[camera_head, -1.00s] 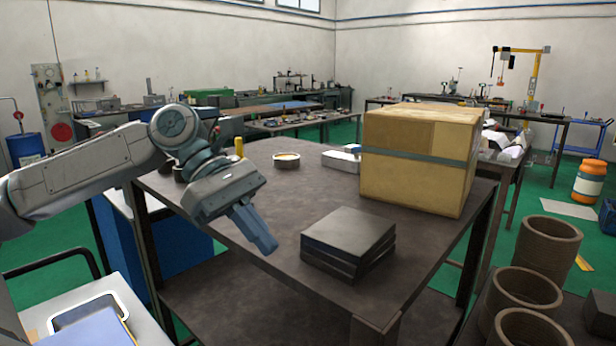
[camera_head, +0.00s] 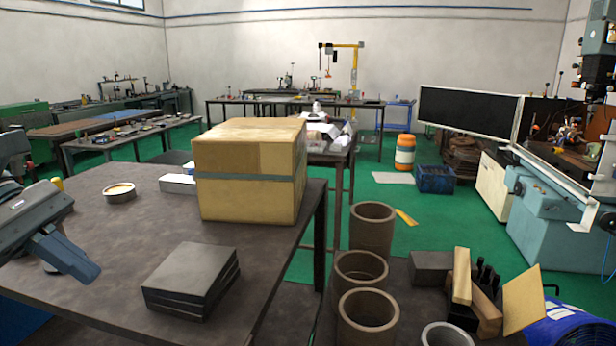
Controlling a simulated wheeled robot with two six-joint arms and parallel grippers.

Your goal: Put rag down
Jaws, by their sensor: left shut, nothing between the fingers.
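My left gripper (camera_head: 74,262) is at the left edge of the head view, above the dark table. Its fingers are shut with nothing between them. I cannot make out a rag anywhere in this view. The dark table (camera_head: 110,215) has bare surface around the gripper. My right gripper is not in view.
On the table are a stack of dark plates (camera_head: 192,278), a cardboard box (camera_head: 250,172), a small round tin (camera_head: 119,193) and a white box (camera_head: 178,184). Several brown cylinders (camera_head: 372,228) stand at the lower right. A milling machine (camera_head: 560,215) is at the right. Green floor lies between.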

